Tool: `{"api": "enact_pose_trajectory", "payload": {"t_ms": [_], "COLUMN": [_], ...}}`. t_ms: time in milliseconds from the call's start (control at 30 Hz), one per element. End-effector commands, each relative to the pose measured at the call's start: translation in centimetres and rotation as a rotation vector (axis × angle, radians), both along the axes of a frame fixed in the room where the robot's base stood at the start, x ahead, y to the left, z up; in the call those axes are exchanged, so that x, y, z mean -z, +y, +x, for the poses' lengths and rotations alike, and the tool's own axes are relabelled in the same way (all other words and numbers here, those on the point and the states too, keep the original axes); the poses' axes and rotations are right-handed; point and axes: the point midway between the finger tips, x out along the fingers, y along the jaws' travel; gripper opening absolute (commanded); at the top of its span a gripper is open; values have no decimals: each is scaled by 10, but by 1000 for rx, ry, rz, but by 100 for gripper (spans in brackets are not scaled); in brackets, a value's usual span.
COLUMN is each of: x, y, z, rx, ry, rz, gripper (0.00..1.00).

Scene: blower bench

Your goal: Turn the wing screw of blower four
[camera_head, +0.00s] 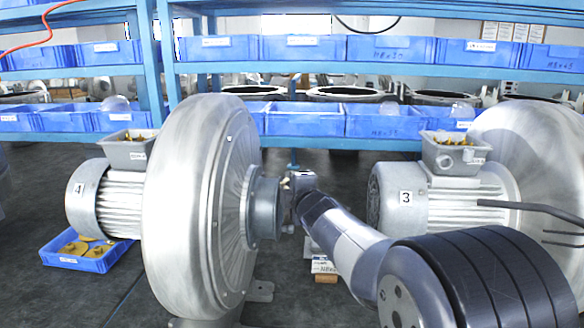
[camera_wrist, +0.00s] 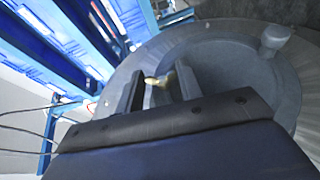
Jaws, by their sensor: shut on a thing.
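Blower four (camera_head: 200,210), a large silver round housing with a ribbed motor, stands left of centre in the head view. Its number plate (camera_head: 79,189) is small and hard to read. A grey round outlet (camera_head: 264,208) sticks out on its right side. My gripper (camera_head: 288,186) is at this outlet, small and partly hidden by its own wrist. In the wrist view the two dark fingers of my gripper (camera_wrist: 160,88) are shut on a small brass wing screw (camera_wrist: 158,80) beside the outlet's grey face (camera_wrist: 235,75). The screw's lower part is hidden.
Another blower with a motor marked 3 (camera_head: 406,197) stands on the right, behind my arm. A blue tray of yellow parts (camera_head: 88,262) lies on the floor at left. Blue shelves with blue bins (camera_head: 388,122) stand behind. A small box (camera_head: 324,266) is below my arm.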

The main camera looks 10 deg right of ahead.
Motion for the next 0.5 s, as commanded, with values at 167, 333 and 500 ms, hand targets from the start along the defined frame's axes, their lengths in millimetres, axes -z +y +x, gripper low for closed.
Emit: {"api": "enact_pose_trajectory", "payload": {"t_ms": [167, 333, 500], "x": [-11, -12, -12], "y": [0, 0, 0], "z": [0, 1, 1], "rx": [0, 0, 0], "ry": [66, 128, 187], "rz": [21, 41, 60], "gripper": [13, 13, 13]}}
